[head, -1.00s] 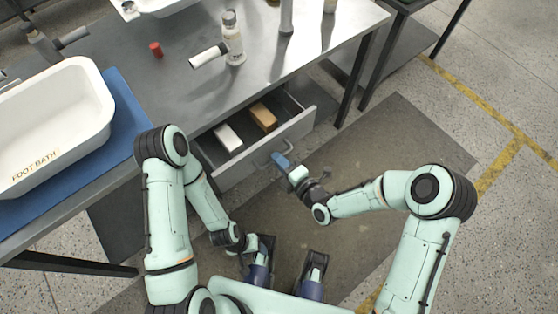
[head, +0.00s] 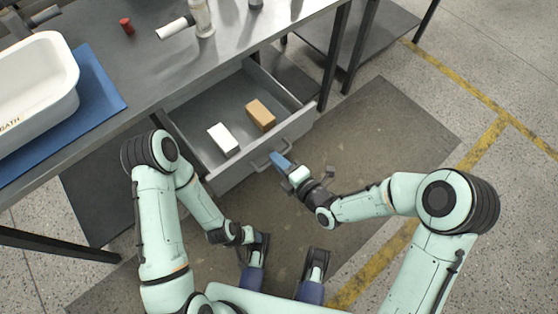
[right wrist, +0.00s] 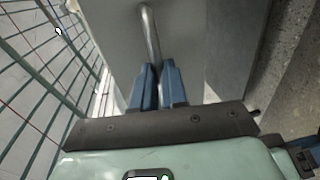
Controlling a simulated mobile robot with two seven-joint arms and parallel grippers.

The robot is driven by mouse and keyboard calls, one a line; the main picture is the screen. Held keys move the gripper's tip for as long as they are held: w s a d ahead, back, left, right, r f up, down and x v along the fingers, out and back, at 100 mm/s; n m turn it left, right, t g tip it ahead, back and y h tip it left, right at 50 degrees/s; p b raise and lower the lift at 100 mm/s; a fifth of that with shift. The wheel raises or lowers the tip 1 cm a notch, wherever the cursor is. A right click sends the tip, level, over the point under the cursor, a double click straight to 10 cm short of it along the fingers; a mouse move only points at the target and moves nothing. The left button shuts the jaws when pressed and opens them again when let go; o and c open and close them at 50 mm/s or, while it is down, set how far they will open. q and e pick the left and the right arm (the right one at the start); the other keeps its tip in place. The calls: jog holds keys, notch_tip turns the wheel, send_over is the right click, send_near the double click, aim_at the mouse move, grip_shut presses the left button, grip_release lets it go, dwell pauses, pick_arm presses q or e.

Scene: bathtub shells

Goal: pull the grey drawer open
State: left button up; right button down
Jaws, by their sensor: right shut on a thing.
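The grey drawer (head: 222,182) under the metal workbench stands open, its interior showing in the head view. Its bar handle (head: 259,167) is on the front panel. The handle also shows in the right wrist view (right wrist: 150,32), running down between the blue fingers. My right gripper (head: 280,160) is shut on this handle, and the fingers (right wrist: 157,85) are close together around it. My left gripper (head: 249,236) hangs low, well away from the drawer, and its fingers are not clear.
A white box (head: 223,139) and a tan box (head: 261,115) lie in the drawer. The workbench (head: 130,75) carries a foot bath (head: 35,90), a bottle (head: 202,18) and a red cap (head: 126,25). The floor mat (head: 370,140) in front is clear.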

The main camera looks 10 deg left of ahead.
pick_arm(q)
jog(key=shift+d+f, duration=0.1)
pick_arm(e)
jog(key=shift+d, duration=0.2)
jog(key=c, duration=1.2)
grip_release()
jog(key=shift+o, duration=0.2)
jog(key=shift+s, duration=0.1)
pick_arm(q)
jog(key=s+d+r+g+p, duration=0.2)
jog(key=s+r+p, duration=0.4)
jog(key=r+p, duration=0.1)
jog(key=shift+h, duration=0.3)
pick_arm(e)
jog(key=v, duration=1.3)
jog(key=shift+d, duration=0.15)
